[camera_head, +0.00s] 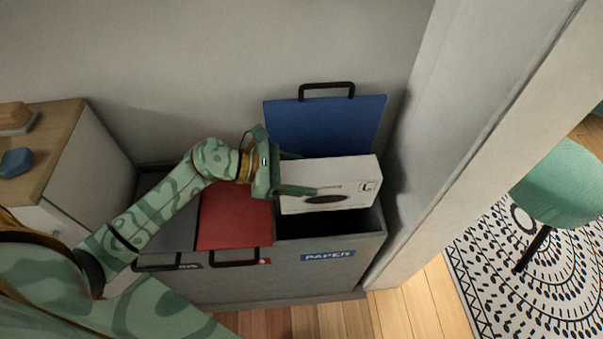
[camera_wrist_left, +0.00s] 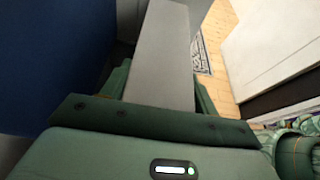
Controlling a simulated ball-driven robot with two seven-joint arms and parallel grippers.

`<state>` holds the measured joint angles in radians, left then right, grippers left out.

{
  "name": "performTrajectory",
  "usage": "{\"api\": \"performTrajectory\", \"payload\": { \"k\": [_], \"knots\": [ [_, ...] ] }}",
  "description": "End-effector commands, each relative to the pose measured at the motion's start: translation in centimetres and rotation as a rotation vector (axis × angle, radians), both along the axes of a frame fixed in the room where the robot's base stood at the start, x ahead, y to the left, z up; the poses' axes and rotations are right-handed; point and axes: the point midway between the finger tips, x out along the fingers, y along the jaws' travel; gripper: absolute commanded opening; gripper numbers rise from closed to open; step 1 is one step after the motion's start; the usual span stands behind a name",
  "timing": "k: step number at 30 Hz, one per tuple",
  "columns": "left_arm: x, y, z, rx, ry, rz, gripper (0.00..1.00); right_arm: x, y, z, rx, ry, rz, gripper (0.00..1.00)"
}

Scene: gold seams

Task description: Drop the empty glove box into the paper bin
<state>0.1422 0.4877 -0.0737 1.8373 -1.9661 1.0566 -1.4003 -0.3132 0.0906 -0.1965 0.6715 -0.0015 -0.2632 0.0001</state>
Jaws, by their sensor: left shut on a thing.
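The empty glove box (camera_head: 345,181), white with a dark oval opening, is held over the open mouth of the paper bin (camera_head: 328,246). My left gripper (camera_head: 300,175) is shut on its left end, with a finger on either side. In the left wrist view the glove box (camera_wrist_left: 160,55) reaches away from the gripper (camera_wrist_left: 155,95) between the fingers. The paper bin's blue lid (camera_head: 325,122) stands raised behind the box. The label PAPER shows on the bin's front. The bin's inside is dark and partly hidden by the box. My right gripper does not show.
A red lid (camera_head: 235,217) and a grey lid (camera_head: 168,215) lie shut on the compartments left of the paper bin. A wall edge (camera_head: 470,140) rises close on the right. A wooden-topped cabinet (camera_head: 62,140) stands at the left. A green stool (camera_head: 565,180) stands on a patterned rug.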

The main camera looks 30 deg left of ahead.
Motion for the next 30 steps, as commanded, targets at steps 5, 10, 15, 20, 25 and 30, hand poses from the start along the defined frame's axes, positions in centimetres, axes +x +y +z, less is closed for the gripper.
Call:
{"api": "performTrajectory", "payload": {
  "k": [5, 10, 15, 20, 25, 30],
  "knots": [
    [0.0, 0.0, 0.0, -0.001, -0.001, 0.000, 0.85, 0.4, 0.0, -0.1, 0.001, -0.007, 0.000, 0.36],
    [0.0, 0.0, 0.0, -0.001, -0.001, 0.000, 0.85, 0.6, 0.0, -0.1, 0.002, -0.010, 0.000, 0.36],
    [-0.2, 0.4, 0.2, 0.000, 0.000, 0.001, 0.85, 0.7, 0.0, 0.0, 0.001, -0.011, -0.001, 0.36],
    [-1.6, 2.4, 1.4, 0.005, 0.000, 0.000, 0.85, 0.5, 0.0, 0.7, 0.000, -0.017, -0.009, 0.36],
    [-3.8, 5.5, 2.9, 0.003, 0.001, 0.001, 0.85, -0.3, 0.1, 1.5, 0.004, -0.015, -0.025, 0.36],
    [-5.4, 8.0, 4.1, 0.001, 0.000, 0.001, 0.85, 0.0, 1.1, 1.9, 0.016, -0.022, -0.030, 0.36]
  ]
}}
